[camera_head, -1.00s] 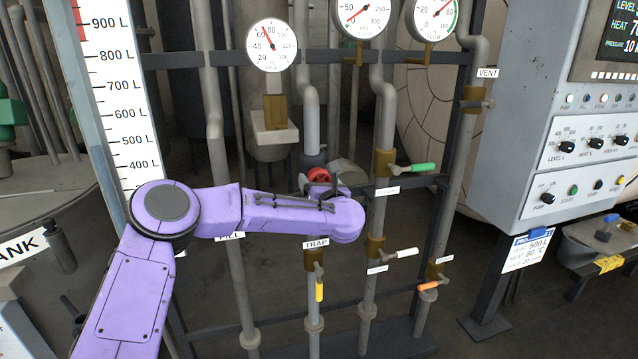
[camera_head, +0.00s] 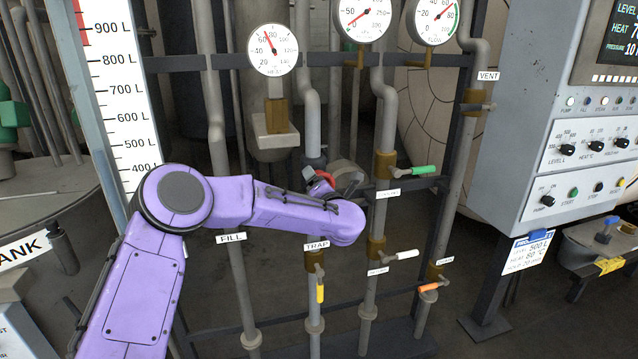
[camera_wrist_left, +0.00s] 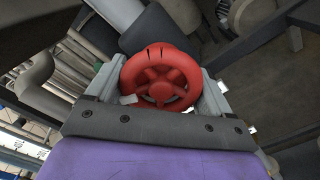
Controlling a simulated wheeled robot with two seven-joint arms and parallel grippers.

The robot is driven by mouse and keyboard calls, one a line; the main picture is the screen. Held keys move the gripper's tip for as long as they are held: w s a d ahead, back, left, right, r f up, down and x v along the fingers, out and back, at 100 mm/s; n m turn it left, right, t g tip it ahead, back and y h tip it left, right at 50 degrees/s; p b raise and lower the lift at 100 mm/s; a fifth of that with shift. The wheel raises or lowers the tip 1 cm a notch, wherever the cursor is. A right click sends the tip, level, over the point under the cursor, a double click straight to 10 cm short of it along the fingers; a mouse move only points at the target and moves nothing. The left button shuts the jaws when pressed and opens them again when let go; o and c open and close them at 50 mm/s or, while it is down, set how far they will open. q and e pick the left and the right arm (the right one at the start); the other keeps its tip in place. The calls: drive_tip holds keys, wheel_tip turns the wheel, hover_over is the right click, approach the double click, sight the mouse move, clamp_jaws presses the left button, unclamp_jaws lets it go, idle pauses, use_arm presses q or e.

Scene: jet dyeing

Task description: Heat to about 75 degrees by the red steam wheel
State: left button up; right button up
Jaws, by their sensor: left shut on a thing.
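The red steam wheel (camera_head: 322,181) is partly hidden behind my left wrist in the head view. In the left wrist view the red wheel (camera_wrist_left: 160,82) shows whole, between the two grey fingers. My left gripper (camera_wrist_left: 162,85) is shut on its rim; in the head view the gripper (camera_head: 335,182) is partly covered by my purple arm. The round temperature gauge (camera_head: 273,50) has its red needle pointing up and slightly left, between 60 and 80. The control panel screen (camera_head: 622,35) shows a HEAT value starting with 7, cut off at the picture edge.
Several pipes carry lever valves near the wheel: green handle (camera_head: 424,170), white handle (camera_head: 407,254), yellow handle (camera_head: 320,292) and orange handle (camera_head: 429,287). A level scale (camera_head: 118,100) stands at left. A card on the panel (camera_head: 527,251) reads 500 L and 60 °C.

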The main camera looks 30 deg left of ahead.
use_arm(q)
drive_tip(key=m+p, duration=0.1)
drive_tip(key=m, duration=0.1)
drive_tip(key=m+p, duration=0.1)
drive_tip(key=m, duration=0.1)
drive_tip(key=m+p, duration=0.1)
drive_tip(key=m, duration=0.1)
drive_tip(key=shift+r, duration=0.25)
drive_tip(key=m+p, duration=0.2)
drive_tip(key=m, duration=0.2)
drive_tip(key=shift+m, duration=0.3)
drive_tip(key=shift+m+p, duration=0.65)
drive_tip(key=shift+m, duration=0.25)
drive_tip(key=shift+f, duration=0.1)
drive_tip(key=o, duration=0.9)
drive_tip(key=b+v, duration=0.2)
drive_tip(key=v, duration=0.8)
drive_tip(key=shift+s+d, duration=0.15)
drive_tip(key=shift+s, duration=0.1)
